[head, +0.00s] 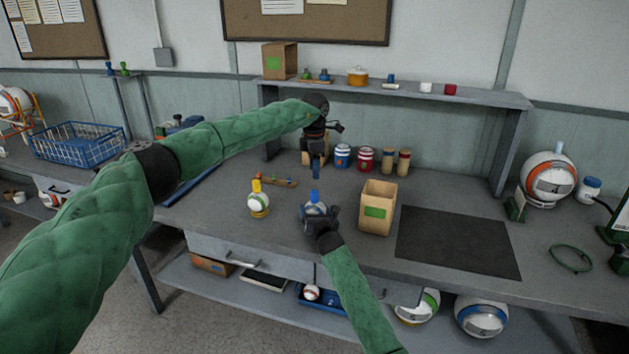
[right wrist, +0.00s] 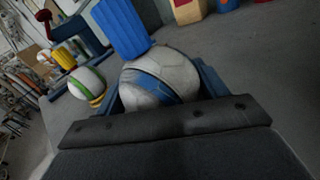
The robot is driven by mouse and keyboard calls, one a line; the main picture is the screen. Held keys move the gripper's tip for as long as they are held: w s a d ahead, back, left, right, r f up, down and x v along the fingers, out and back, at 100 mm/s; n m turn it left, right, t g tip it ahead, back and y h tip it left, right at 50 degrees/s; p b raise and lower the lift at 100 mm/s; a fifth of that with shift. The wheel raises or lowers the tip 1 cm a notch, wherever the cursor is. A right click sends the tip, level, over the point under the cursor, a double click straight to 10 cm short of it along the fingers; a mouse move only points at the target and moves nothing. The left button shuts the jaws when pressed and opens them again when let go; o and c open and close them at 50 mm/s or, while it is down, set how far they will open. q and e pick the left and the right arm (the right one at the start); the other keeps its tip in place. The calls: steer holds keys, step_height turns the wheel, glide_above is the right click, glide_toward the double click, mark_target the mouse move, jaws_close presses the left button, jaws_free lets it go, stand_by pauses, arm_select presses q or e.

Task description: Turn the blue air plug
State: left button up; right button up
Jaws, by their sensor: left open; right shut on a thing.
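A small white ball with a blue band (head: 313,208) is on the workbench, and the blue air plug (head: 315,196) stands upright on its top. My right gripper (head: 318,214) is shut on this ball. In the right wrist view the ball (right wrist: 162,82) sits between the fingers and the ridged blue plug (right wrist: 120,28) rises from it. My left gripper (head: 316,174) is open and points down, a little above and behind the plug, apparently apart from it. A second ball with a green band (head: 258,205) stands to the left with a yellow plug (head: 257,186) on top.
A wooden rack (head: 275,182) lies behind the second ball. An open cardboard box (head: 377,208) stands just right of the held ball. Blue and red jars (head: 366,160) stand behind. A dark mat (head: 458,242) lies bare at the right. The bench's front edge is close.

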arm_select(q)
steer(key=shift+r, duration=1.1)
arm_select(e)
steer(key=o, duration=1.1)
steer(key=shift+o, duration=0.2)
